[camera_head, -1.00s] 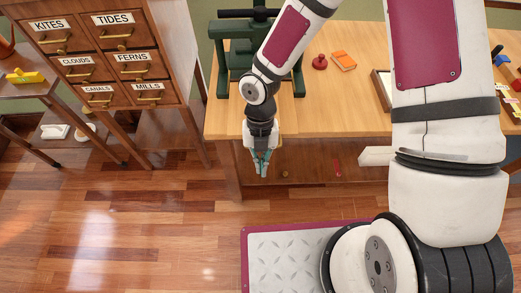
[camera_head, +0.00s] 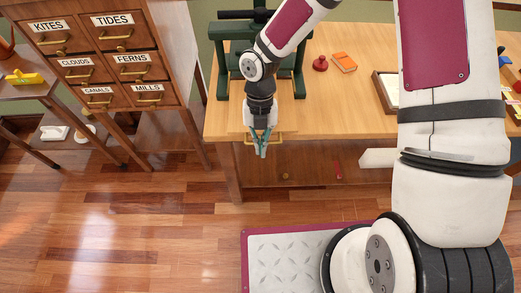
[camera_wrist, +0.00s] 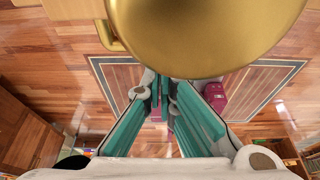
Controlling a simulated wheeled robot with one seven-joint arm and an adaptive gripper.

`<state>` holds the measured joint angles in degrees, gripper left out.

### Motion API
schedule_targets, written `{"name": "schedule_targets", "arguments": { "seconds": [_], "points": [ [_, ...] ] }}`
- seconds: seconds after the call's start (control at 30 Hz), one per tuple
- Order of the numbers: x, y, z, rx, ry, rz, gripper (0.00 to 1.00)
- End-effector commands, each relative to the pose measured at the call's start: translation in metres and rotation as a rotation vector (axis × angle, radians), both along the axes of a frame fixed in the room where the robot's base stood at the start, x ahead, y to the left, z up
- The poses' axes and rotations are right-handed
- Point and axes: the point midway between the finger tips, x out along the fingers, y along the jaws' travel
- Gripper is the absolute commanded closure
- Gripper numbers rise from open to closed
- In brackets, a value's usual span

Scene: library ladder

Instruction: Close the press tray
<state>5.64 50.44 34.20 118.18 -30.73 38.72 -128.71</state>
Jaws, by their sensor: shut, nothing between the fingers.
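The dark green press (camera_head: 222,70) stands on the left end of the wooden table, with a black bar across its top. The press tray (camera_head: 238,118) is a pale wood slab low at the press, reaching the table's front edge. Its brass handle (camera_head: 279,138) shows beside my fingers. My gripper (camera_head: 262,155) points down at the handle, its teal fingers shut and empty. In the wrist view the shut fingers (camera_wrist: 163,90) show below a large brass surface (camera_wrist: 205,35), very near the camera, which seems part of the handle. Whether they touch is hidden.
A cabinet of labelled drawers (camera_head: 103,52) stands left of the table. A red knob-like object (camera_head: 320,63) and an orange block (camera_head: 344,62) lie on the table right of the press. A round knob (camera_head: 284,176) shows under the tabletop.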

Motion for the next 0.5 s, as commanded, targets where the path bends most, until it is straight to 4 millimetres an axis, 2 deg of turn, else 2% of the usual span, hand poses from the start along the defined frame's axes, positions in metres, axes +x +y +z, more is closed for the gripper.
{"name": "schedule_targets", "arguments": {
  "seconds": [0.03,0.5],
  "points": [
    [0.015,-0.001,-0.004,0.002,-0.006,-0.006,1.0],
    [0.117,-0.004,-0.005,0.002,-0.004,-0.004,1.0]
  ]
}}
